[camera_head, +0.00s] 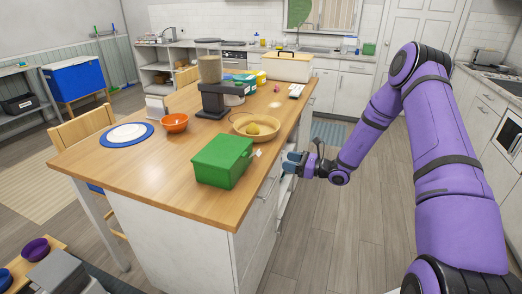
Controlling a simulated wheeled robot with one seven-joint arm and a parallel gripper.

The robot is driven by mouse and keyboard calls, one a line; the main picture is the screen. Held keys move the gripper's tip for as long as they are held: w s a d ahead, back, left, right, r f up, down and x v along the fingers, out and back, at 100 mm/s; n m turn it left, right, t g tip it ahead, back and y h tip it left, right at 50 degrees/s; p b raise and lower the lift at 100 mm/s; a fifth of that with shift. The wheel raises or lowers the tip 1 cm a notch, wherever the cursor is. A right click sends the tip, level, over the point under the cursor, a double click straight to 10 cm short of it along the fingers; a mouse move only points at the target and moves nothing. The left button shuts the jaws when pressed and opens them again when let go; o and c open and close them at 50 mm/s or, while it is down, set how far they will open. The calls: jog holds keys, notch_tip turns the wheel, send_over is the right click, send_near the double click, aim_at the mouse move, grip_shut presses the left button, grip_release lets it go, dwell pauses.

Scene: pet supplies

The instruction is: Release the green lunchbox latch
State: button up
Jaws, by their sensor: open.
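The green lunchbox (222,160) sits closed on the wooden island top, near its right front edge. A small pale piece, which may be its latch, shows at its right side (257,154); it is too small to tell its state. My gripper (288,163) is just right of the lunchbox, beside the edge of the island. It is open, with nothing visible between the fingers, and appears apart from the lunchbox. The exact gap cannot be told from this view.
On the wooden island (130,182), a tan bowl (240,124) holding something yellow is behind the lunchbox. A black dispenser (212,104), an orange bowl (174,123) and a plate on a blue mat (126,134) stand farther left. The floor right of the island is clear.

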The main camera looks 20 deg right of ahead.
jog(key=x, duration=1)
jog(key=shift+w+a, duration=0.2)
jog(key=shift+a, duration=0.1)
jog(key=shift+f, duration=0.1)
jog(key=c, duration=0.9)
